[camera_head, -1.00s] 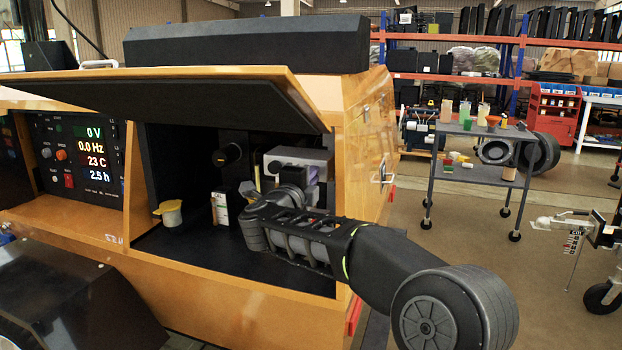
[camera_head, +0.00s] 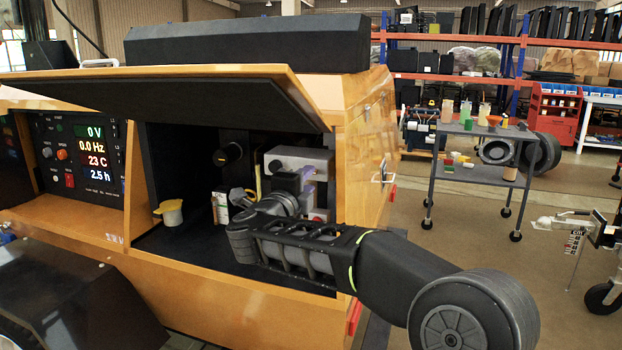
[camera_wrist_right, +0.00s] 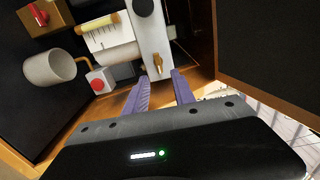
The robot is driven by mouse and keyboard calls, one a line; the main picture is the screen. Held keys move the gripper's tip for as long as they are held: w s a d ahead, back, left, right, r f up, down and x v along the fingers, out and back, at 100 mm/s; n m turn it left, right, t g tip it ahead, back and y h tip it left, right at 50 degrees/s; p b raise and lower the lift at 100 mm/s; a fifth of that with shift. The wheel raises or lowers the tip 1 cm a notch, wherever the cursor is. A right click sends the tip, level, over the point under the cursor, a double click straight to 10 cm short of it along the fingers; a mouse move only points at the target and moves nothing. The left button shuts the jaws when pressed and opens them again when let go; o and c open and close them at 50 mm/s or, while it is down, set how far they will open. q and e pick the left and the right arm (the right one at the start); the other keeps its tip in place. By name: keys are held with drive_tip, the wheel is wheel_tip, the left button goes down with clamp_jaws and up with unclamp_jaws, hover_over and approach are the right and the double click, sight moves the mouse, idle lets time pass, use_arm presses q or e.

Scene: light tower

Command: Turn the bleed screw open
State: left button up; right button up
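A small brass fitting, which looks like the bleed screw (camera_wrist_right: 158,64), stands on the face of a pale grey block (camera_wrist_right: 150,35) in the right wrist view. My right gripper (camera_wrist_right: 161,77) is open, its two purple fingers apart. The screw lies just beyond the fingertips, roughly in line with the gap between them; I see no contact. In the head view the right gripper (camera_head: 308,174) is inside the open compartment, in front of the pale block (camera_head: 290,155). The screw cannot be made out there. My left gripper is not in view.
A pale cup (camera_wrist_right: 50,67) and a red button (camera_wrist_right: 97,84) are left of the fingers.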

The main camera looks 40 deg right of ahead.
drive_tip(key=v, duration=0.3)
drive_tip(key=shift+s+a, duration=0.25)
drive_tip(key=shift+a, duration=0.05)
